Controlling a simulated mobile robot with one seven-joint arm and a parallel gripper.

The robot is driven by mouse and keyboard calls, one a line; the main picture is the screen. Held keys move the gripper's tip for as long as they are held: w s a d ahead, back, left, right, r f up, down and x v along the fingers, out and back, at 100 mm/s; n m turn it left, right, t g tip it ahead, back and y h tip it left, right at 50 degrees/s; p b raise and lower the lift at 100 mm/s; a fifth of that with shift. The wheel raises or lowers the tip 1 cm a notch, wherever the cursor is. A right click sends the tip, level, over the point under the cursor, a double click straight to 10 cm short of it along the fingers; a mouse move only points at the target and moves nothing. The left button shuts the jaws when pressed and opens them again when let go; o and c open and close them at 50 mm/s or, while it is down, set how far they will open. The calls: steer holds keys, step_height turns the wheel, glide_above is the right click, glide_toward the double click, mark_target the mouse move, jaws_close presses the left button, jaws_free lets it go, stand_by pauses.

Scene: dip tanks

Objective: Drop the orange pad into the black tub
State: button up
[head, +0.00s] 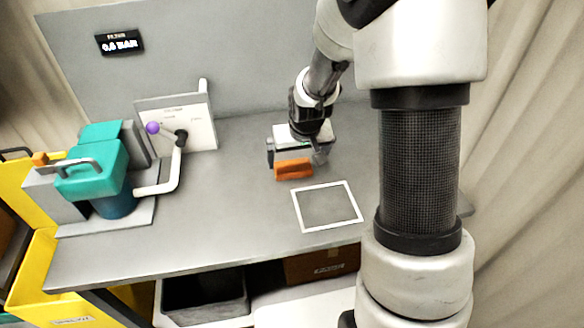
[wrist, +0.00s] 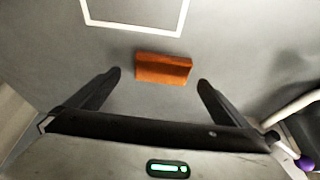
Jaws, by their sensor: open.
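The orange pad (head: 294,169) lies on the grey bench top, just behind a white square outline. It also shows in the wrist view (wrist: 163,68), with its long side running across the picture. My gripper (head: 296,157) is low over the bench at the pad. In the wrist view my gripper (wrist: 160,78) is open, with one finger to each side of the pad and clear space between. Neither finger appears to touch it. A black tub (head: 205,296) stands below the bench's front edge, open at the top and dark inside.
The white outline (head: 327,229) is empty. A teal-lidded unit (head: 92,170) with a pipe and a white panel with a purple-knobbed lever (head: 153,128) stand at the left. Yellow bins (head: 70,285) are at lower left. A brown box (head: 320,263) is under the bench.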

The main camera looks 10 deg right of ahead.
mark_target(293, 167)
steer(key=shift+w+a+x, duration=0.1)
steer(key=shift+a+x, duration=0.05)
steer(key=shift+x, duration=1.2)
steer(key=shift+w+a+x, duration=0.1)
steer(key=shift+x, duration=1.3)
steer(key=shift+r, duration=0.1)
steer(key=shift+c, duration=0.3)
steer(key=c, duration=1)
